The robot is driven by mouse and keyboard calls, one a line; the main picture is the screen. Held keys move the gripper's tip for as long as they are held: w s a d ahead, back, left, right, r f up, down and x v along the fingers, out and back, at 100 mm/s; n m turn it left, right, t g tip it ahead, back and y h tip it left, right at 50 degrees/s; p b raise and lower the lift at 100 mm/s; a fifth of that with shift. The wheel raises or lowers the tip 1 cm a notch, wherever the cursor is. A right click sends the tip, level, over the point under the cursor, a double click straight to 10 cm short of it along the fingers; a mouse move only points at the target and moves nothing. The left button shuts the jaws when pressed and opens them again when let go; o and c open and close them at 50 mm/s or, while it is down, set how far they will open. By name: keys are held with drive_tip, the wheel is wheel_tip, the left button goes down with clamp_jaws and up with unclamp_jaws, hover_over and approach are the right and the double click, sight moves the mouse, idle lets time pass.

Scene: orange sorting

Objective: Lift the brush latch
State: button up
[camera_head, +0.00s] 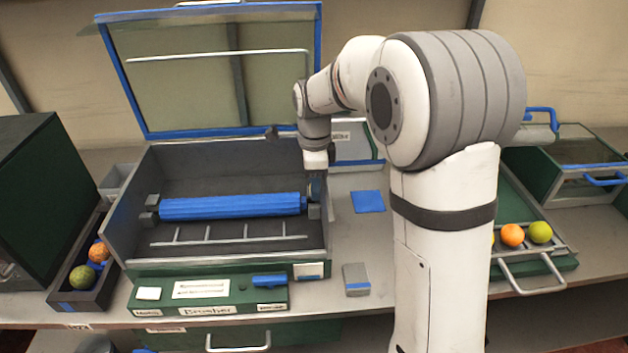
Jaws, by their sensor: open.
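The open machine box (118,232) stands at the left with its blue-framed lid (318,60) raised. A blue brush roller (232,207) lies across its inside, held by grey end blocks (152,208). My gripper (316,184) points down at the box's right wall, just by the roller's right end. It is open, and its fingers are small and partly hidden in this view. A small grey block at the roller's right end (314,210) sits just below my gripper; I cannot tell whether it is the latch or whether my fingers touch it.
A green control panel (150,307) with a blue handle (269,281) fronts the box. An orange and a green fruit lie in a dark tray (95,299) at the left. More fruits sit in a green tray (540,262) at the right. My arm hides the middle right.

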clamp_jaws()
drive_tip(key=shift+r, duration=0.1)
idle(0.3)
